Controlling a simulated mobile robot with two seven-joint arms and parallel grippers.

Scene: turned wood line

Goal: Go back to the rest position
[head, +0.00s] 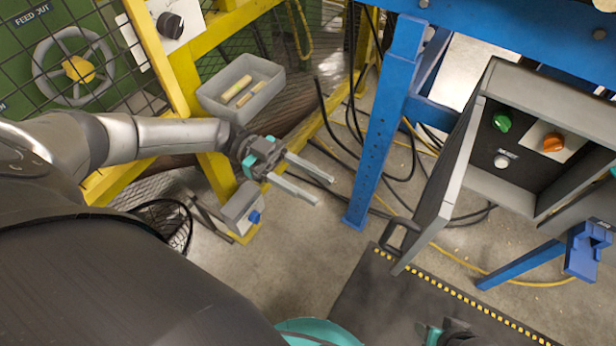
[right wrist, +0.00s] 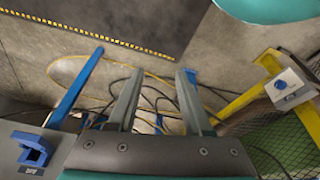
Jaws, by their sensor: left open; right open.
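My left gripper (head: 308,180) reaches in from the left in the head view. Its two grey fingers are spread and nothing is between them. It hangs in the air in front of the yellow frame, apart from everything around it. My right gripper (right wrist: 158,95) shows in the right wrist view with its two fingers apart and empty, above floor and cables. In the head view only a small teal and dark part of my right arm shows at the bottom edge, and its fingers are hidden there.
A grey bin (head: 218,108) with two wooden pieces hangs on the yellow frame (head: 181,75). A blue post (head: 385,130) stands mid-view. A grey control box (head: 450,165) has its door open. A dark mat (head: 385,300) lies on the floor. Black cables (head: 350,110) hang behind.

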